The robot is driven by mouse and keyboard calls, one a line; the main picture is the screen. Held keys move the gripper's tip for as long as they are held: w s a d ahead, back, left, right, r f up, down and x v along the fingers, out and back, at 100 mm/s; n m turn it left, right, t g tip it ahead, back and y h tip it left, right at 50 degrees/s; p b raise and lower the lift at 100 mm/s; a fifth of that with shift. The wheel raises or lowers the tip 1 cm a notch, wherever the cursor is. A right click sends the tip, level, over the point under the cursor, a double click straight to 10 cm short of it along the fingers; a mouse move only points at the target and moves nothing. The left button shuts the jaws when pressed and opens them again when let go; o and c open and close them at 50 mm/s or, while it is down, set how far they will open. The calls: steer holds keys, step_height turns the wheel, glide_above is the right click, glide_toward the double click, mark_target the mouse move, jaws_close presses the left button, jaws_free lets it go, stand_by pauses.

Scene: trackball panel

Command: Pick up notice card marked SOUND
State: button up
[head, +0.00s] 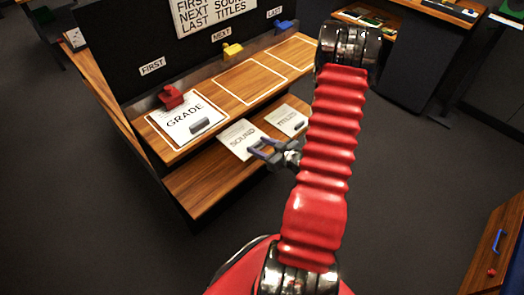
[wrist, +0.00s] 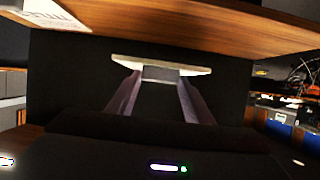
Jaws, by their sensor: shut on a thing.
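The white SOUND card (head: 241,140) is at the lower wooden shelf, left of the TITLES card (head: 288,121). My gripper (head: 262,149) is at its right edge in the head view. In the wrist view my gripper (wrist: 160,76) is shut on the grey grip block (wrist: 160,73) of a pale card seen nearly edge-on; its face is not readable there. By its place this is the SOUND card. I cannot tell whether it touches the shelf.
The GRADE card (head: 187,122) lies in the first outlined slot on the upper ledge (head: 148,137); two outlined slots beside it are empty. Red (head: 171,97), yellow (head: 232,50) and blue (head: 286,26) blocks stand along the panel. The floor in front is clear.

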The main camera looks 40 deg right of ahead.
steer(key=shift+r, duration=0.7)
steer(key=shift+r, duration=0.1)
